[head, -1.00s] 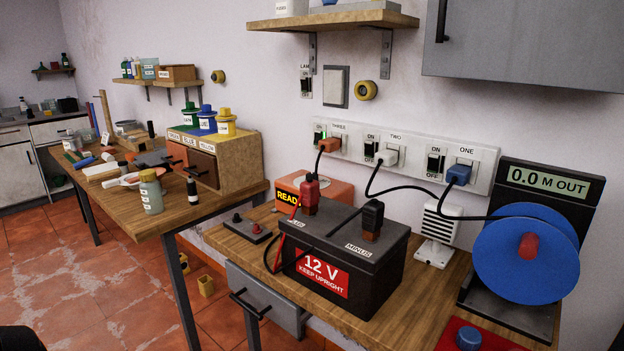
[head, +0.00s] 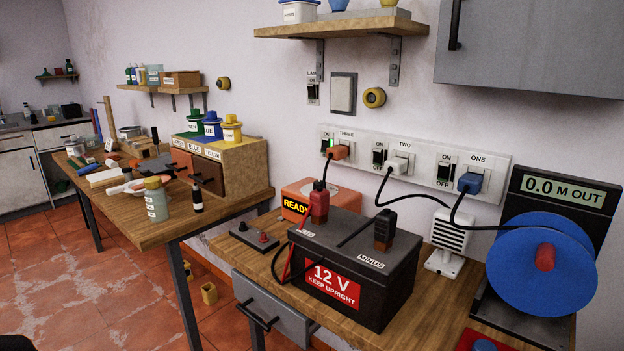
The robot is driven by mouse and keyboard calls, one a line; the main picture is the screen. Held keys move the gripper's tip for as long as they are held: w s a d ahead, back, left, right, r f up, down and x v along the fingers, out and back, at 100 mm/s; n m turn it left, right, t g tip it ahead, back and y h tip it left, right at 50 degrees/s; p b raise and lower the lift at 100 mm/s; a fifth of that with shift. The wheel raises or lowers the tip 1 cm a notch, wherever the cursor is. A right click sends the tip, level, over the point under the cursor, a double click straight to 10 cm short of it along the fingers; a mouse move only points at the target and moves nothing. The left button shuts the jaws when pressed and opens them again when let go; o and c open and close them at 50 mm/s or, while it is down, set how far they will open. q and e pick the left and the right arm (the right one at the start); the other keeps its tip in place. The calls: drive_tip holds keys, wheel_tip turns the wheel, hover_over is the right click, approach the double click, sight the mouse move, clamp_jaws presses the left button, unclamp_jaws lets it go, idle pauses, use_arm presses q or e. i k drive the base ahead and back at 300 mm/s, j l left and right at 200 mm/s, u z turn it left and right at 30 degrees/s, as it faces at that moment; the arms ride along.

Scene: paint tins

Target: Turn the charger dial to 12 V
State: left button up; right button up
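The charger (head: 328,189) is an orange box on the wooden bench, behind the battery and against the wall side. Its yellow-on-black display reads READY. The dark battery (head: 388,290) carries a red label, 12 V, KEEP UPRIGHT. A red clamp (head: 319,203) sits on its plus side and a black clamp (head: 384,231) on its minus side. Neither of my grippers is in view.
A wall strip (head: 420,157) has three switched sockets with orange, white and blue plugs. A blue cable reel (head: 510,262) stands at the right. A small dark block (head: 254,236) with two knobs lies left of the battery. The bench drawer (head: 275,312) is below.

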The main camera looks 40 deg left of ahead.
sight(317, 183)
drive_tip(key=j+u, duration=0.15)
drive_tip(key=j, duration=0.75)
drive_tip(key=i+j+u, duration=0.1)
drive_tip(key=j, duration=0.8)
